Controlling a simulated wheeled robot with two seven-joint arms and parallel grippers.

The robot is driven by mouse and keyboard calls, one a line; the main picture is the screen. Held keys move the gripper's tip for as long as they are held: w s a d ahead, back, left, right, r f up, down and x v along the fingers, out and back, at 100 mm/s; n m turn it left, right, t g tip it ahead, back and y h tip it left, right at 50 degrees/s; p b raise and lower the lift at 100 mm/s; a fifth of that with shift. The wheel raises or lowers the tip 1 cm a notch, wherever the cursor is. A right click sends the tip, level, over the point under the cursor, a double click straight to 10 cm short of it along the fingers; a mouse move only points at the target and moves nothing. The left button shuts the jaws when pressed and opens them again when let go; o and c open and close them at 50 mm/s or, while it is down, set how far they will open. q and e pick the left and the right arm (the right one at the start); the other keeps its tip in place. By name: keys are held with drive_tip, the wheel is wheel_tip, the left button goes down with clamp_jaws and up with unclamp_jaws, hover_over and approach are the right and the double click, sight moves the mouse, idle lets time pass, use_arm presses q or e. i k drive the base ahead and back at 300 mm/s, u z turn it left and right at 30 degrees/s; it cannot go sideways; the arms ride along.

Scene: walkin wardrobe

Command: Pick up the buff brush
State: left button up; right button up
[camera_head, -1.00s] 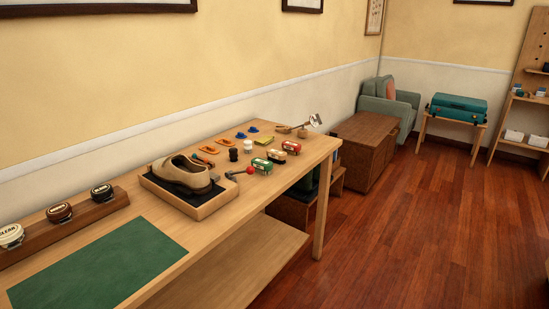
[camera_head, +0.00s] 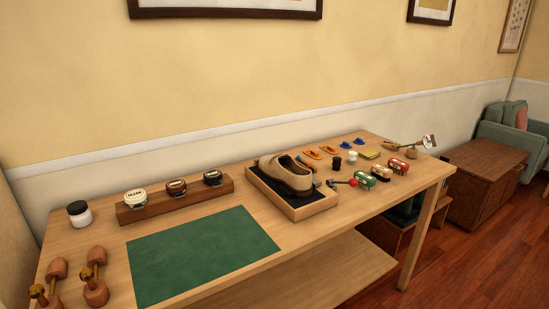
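A dark wooden rack (camera_head: 176,200) on the table holds three round pieces with pale labels. The left piece (camera_head: 135,198) is white and its label seems to read "CLEAN". The middle piece (camera_head: 176,187) is brown and the right piece (camera_head: 212,178) is black; their labels are too small to read. I cannot tell which of these, if any, is the buff brush. Neither of my grippers is in view.
A green mat (camera_head: 203,252) lies on the wooden table in front of the rack. A beige shoe (camera_head: 287,174) sits in a tray. A white jar (camera_head: 80,214) and wooden shoe trees (camera_head: 96,285) are at left. Small boxes (camera_head: 366,181) and other small items are at right.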

sight(382, 173)
drive_tip(key=z, duration=1.7)
drive_tip(key=i, duration=2.5)
drive_tip(key=u, duration=2.8)
